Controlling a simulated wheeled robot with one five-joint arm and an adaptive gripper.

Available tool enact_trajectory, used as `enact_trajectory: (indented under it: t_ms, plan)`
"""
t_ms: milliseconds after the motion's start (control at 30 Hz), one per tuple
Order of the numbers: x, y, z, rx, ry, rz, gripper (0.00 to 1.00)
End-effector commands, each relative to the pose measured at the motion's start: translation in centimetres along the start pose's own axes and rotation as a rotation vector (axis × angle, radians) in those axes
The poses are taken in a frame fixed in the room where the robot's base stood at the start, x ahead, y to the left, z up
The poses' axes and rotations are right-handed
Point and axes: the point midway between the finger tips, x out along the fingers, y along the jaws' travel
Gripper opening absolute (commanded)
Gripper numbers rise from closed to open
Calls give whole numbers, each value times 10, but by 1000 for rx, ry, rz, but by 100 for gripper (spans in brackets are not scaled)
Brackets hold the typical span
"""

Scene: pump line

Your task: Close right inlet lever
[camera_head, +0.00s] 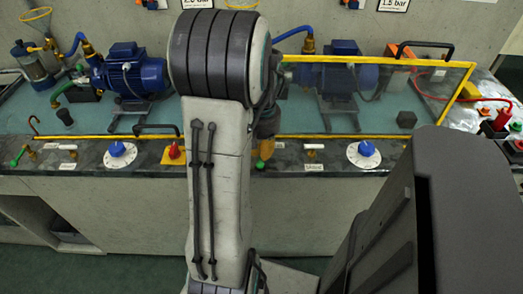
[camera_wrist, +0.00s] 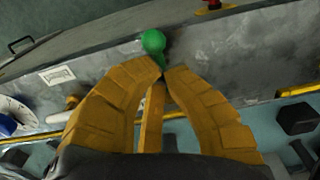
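The right inlet lever shows in the wrist view as a round green knob (camera_wrist: 153,41) on a short green stem, at the front edge of the counter. My gripper (camera_wrist: 163,72) has yellow fingers that curve in close together just at the stem. The knob stands out past the fingertips. I cannot tell whether the fingers press on the stem or only lie beside it.
A clear panel with a yellow frame (camera_head: 390,61) stands behind my gripper. A blue dial (camera_head: 364,153) and a white-handled lever (camera_head: 313,147) are to its right. A red knob on a yellow base (camera_head: 174,151) is left of my arm. A blue pump (camera_head: 130,72) stands at left.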

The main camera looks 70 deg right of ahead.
Motion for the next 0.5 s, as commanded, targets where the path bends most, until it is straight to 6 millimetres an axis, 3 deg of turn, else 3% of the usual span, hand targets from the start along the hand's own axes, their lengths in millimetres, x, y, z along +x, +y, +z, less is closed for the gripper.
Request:
enact_trajectory:
  t_ms: [500]
  plan:
    - [4,0,2,31,-7,-1,0]
